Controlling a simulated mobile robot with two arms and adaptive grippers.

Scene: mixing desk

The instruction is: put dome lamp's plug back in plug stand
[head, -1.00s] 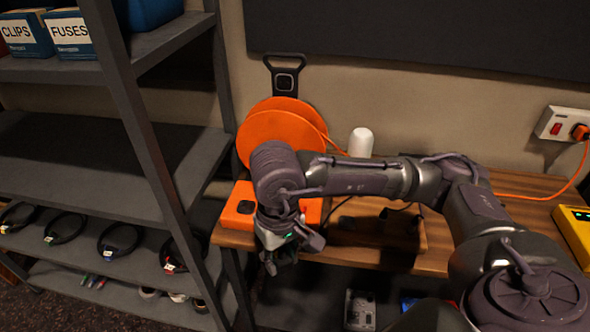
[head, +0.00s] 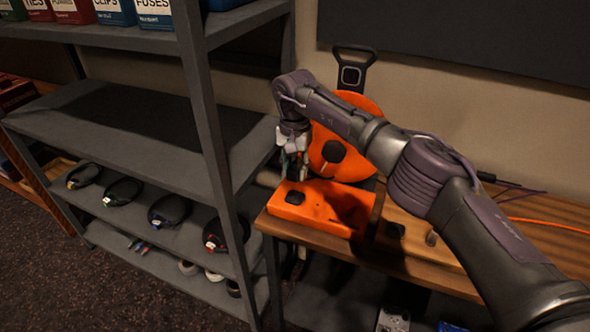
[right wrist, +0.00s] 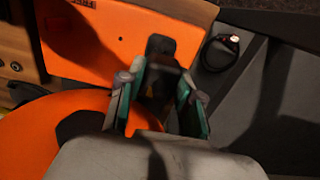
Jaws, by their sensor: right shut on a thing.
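My right gripper (head: 292,168) points down just above the left end of the orange box (head: 340,203), in front of the orange reel. In the right wrist view its green-padded fingers (right wrist: 160,95) are closed on a dark plug-like thing (right wrist: 157,85), largely in shadow. Behind it, a black fitting (right wrist: 160,45) shows at the edge of the orange box; I cannot tell if the two touch. The head view shows a black square fitting (head: 295,197) on the box. A wooden block (head: 398,250) with dark fittings lies right of the box, partly behind my arm. I cannot make out a lamp. My left gripper is out of view.
The orange reel (head: 340,150) stands against the wall close behind my gripper. A grey shelf unit (head: 205,110) with labelled boxes and dark coils stands close on the left. An orange cord (head: 545,226) runs along the bench at right.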

